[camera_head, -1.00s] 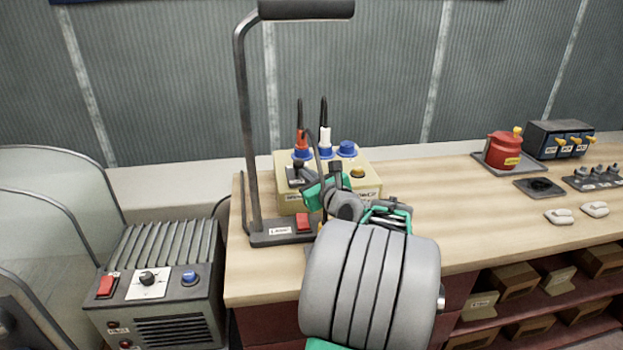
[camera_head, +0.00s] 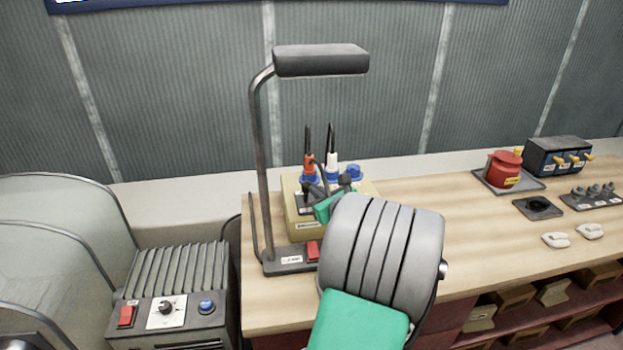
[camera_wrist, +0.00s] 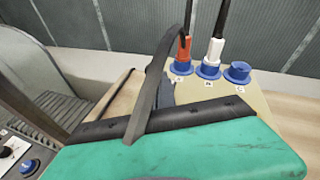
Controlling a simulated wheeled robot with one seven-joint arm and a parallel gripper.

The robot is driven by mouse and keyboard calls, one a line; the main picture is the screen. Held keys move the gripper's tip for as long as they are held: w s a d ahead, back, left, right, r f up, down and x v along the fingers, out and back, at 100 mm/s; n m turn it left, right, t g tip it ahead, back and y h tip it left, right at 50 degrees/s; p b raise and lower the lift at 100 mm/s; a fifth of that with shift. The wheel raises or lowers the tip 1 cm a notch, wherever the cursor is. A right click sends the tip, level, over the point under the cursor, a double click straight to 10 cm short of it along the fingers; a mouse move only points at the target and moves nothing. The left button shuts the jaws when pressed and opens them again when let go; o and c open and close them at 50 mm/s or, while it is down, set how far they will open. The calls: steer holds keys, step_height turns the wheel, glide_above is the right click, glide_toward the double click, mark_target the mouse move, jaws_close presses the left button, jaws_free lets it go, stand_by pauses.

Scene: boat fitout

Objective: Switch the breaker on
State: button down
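A beige box (camera_head: 303,229) stands on the left part of the workbench, with blue sockets and a small dark unit (camera_head: 303,205) on its top left that looks like the breaker. The box also shows in the wrist view (camera_wrist: 262,104). My gripper (camera_head: 330,190) is over the box at this dark unit, close to it or touching; I cannot tell which. In the wrist view a dark finger (camera_wrist: 156,95) reaches up across the unit's place and hides most of it. The lever's position is not visible. The finger gap is not clear.
Orange and white plugs (camera_head: 331,163) with upright leads stand in the sockets behind my gripper. A lamp (camera_head: 320,61) on a bent post rises at the left, with a red switch (camera_head: 313,250) on its base. A ribbed heater (camera_head: 180,280) stands lower left. The bench middle is clear.

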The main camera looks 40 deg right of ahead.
steer(key=shift+w+d+r+g+p, duration=0.1)
steer(key=shift+w+r+g+p, duration=0.1)
steer(key=shift+r+p, duration=0.3)
steer(key=shift+w+d+r+g+p, duration=0.1)
steer(key=shift+w+r+g+p, duration=0.15)
steer(key=shift+r, duration=0.3)
steer(key=shift+w+d+y+p, duration=0.1)
steer(key=shift+w+y+p, duration=0.15)
steer(key=shift+p, duration=0.45)
steer(key=w+p, duration=0.1)
steer(key=w+d+p, duration=0.1)
steer(key=w, duration=0.1)
steer(key=shift+d+p, duration=0.3)
steer(key=shift+p, duration=0.1)
steer(key=shift+w+d+f+p, duration=0.15)
steer(key=shift+w+d+p, duration=0.25)
steer(key=shift+w+d, duration=1)
steer(key=shift+w+a, duration=0.15)
steer(key=s+d+r+p, duration=0.1)
steer(key=s+r+p, duration=0.2)
steer(key=r+p, duration=0.3)
step_height(320, 180, up, 3)
steer(key=shift+r, duration=0.2)
